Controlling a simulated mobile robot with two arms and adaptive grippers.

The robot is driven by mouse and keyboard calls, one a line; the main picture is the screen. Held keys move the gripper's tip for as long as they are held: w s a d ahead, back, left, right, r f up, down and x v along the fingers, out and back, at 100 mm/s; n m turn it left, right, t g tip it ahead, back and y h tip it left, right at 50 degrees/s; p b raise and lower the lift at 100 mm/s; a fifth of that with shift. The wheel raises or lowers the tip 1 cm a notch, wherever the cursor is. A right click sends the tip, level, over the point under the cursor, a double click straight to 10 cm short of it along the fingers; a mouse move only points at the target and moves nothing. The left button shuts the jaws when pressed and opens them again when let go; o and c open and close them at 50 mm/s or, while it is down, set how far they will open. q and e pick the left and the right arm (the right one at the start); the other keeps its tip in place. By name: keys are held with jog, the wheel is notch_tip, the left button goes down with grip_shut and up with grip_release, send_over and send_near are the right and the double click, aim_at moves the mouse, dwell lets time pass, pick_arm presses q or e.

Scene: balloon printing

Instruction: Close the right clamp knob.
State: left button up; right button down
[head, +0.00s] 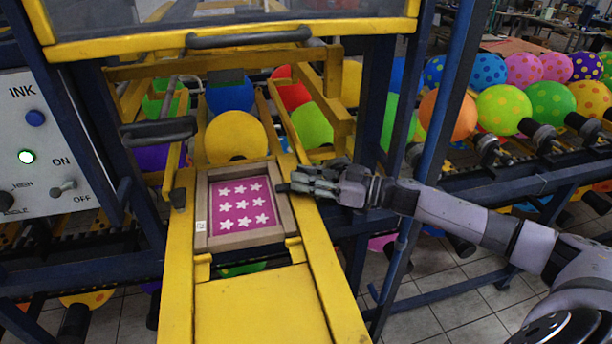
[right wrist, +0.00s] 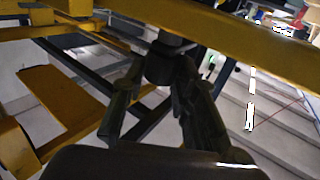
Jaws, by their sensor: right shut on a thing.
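My right gripper (head: 305,184) reaches in from the right, at the right side of the printing frame. In the right wrist view its two dark fingers (right wrist: 150,85) are shut on the dark right clamp knob (right wrist: 162,66), just below a yellow beam. In the head view the fingers mostly hide this knob. The framed pink screen with white stars (head: 240,206) lies in the yellow frame, left of the gripper. A dark left clamp knob (head: 178,198) shows on the frame's left rail. My left gripper is out of view.
A control panel (head: 45,150) with a lit green light stands at the left. Blue posts (head: 440,110) rise close beside my right forearm. Colourful balloons (head: 505,108) line racks at the back right. A yellow plate (head: 262,306) lies in front of the screen.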

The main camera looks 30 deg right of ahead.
jog(key=c, duration=1.2)
grip_release()
jog(key=shift+c, duration=0.2)
jog(key=shift+s, duration=0.1)
jog(key=v, duration=1.1)
jog(key=shift+s+d, duration=0.25)
jog(key=shift+s+f, duration=0.1)
